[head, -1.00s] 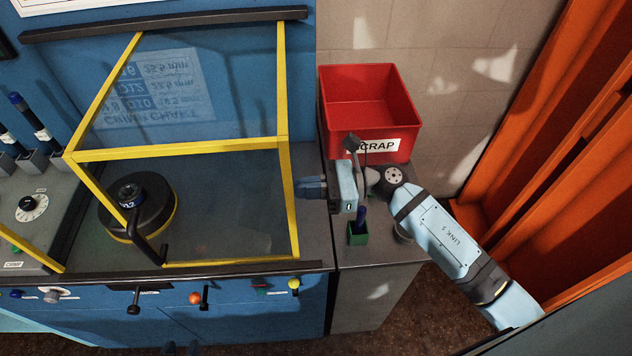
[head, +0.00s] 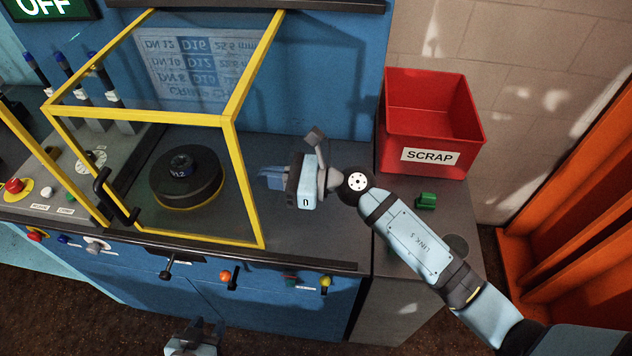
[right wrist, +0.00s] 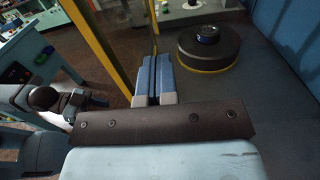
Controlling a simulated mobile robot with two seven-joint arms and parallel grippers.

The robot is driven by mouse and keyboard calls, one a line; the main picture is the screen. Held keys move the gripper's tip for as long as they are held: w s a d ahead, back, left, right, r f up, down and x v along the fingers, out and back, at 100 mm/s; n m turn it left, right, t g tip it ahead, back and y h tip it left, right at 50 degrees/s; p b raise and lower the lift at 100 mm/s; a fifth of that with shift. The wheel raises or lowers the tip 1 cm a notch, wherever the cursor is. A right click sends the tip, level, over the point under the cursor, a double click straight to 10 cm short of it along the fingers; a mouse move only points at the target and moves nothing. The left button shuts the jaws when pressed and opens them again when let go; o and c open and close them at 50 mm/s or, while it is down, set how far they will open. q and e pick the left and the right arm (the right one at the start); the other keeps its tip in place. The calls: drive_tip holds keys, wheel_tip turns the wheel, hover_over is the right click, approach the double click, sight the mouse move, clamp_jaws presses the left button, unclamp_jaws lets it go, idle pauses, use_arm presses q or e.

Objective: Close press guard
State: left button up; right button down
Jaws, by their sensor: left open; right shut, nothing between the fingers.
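The press guard (head: 140,120) is a yellow-framed box with clear panels and a black handle (head: 116,197) on its front left. It stands around a round black die (head: 187,178) marked 12, which shows through the panels. My right gripper (head: 262,177) is shut and empty, just right of the guard's right front post. I cannot tell whether it touches the post. In the right wrist view its blue fingers (right wrist: 155,75) lie together, with a yellow post to their left and the die to their right. My left gripper (head: 195,328) is low at the bottom edge, open, partly cut off.
A red SCRAP bin (head: 430,125) and a small green block (head: 426,201) stand on the grey cabinet at right. A control panel with a red button (head: 14,187) lies left of the guard. Knobs and levers line the bench front. The bench top right of the guard is clear.

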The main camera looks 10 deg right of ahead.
use_arm(q)
drive_tip(key=shift+f+b, duration=0.4)
drive_tip(key=shift+f, duration=0.1)
use_arm(e)
drive_tip(key=x, duration=1)
use_arm(q)
drive_tip(key=shift+r, duration=0.1)
use_arm(e)
drive_tip(key=shift+r, duration=0.15)
